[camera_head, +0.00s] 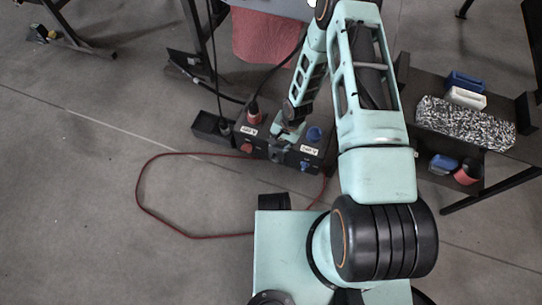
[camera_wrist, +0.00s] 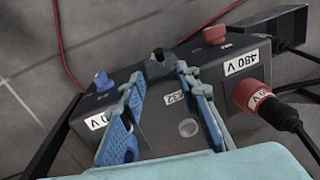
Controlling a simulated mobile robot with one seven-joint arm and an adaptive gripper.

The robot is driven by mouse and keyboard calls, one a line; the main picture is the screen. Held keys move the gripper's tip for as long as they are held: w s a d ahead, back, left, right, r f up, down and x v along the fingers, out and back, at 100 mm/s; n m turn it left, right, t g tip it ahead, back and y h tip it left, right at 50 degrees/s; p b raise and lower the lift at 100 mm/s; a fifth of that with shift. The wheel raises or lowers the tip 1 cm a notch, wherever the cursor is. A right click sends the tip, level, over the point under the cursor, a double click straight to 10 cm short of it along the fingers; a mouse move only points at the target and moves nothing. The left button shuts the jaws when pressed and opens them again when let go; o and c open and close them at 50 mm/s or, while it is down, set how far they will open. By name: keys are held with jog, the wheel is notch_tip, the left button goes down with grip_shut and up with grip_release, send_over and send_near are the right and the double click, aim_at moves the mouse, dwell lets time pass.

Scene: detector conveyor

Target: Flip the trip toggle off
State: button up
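A dark electrical box (camera_wrist: 160,110) lies under my gripper (camera_wrist: 160,72). In the wrist view a small black knob-like part (camera_wrist: 158,54), perhaps the trip toggle, stands at the box's edge just beyond and between my fingertips. I cannot tell its position or whether a fingertip touches it. My gripper is open, with a wide empty gap between its blue-padded fingers. A blue knob (camera_wrist: 102,80) is to the left and a red knob (camera_wrist: 215,34) to the right. In the head view the box (camera_head: 272,152) is partly hidden by my gripper (camera_head: 285,138).
A red plug (camera_wrist: 250,95) with a black cable sits in the box beside a "480 V" label (camera_wrist: 241,62). A blue socket (camera_head: 315,134) is on the other side. A red cable (camera_head: 140,195) loops over the floor. A shelf (camera_head: 465,178) with blocks stands right.

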aim_at(274, 155)
jog(key=f+b, duration=0.1)
jog(key=f, duration=0.2)
jog(key=a+f+b, duration=0.1)
jog(key=f, duration=0.2)
jog(key=f+b, duration=0.1)
jog(key=f, duration=0.3)
jog(key=shift+w+a+b, duration=0.3)
jog(key=shift+w+b, duration=0.1)
grip_shut()
